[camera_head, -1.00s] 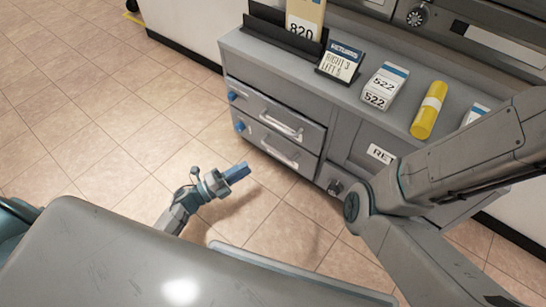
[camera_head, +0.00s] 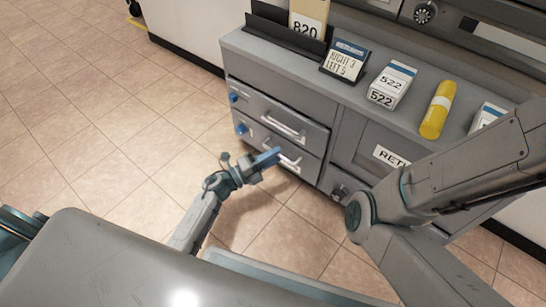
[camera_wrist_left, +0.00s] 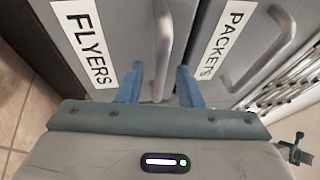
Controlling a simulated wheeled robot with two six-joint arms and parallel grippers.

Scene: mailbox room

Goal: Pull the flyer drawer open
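The flyer drawer is the lower of two grey drawers (camera_head: 255,134) in the cabinet and looks shut. Its FLYERS label (camera_wrist_left: 84,42) and its bar handle (camera_wrist_left: 163,42) show in the left wrist view. My left gripper (camera_head: 276,157) is at the lower drawer's handle (camera_head: 291,163). In the left wrist view its blue fingers (camera_wrist_left: 159,84) are open, one on each side of the flyer handle, with gaps beside it. My right arm crosses the right of the head view, but its gripper is out of sight.
The packets drawer (camera_wrist_left: 232,55) with its own handle is directly above. On the cabinet top (camera_head: 345,92) stand a sign (camera_head: 346,61), a white box (camera_head: 391,86) and a yellow roll (camera_head: 437,110). The floor (camera_head: 110,120) to the left is clear.

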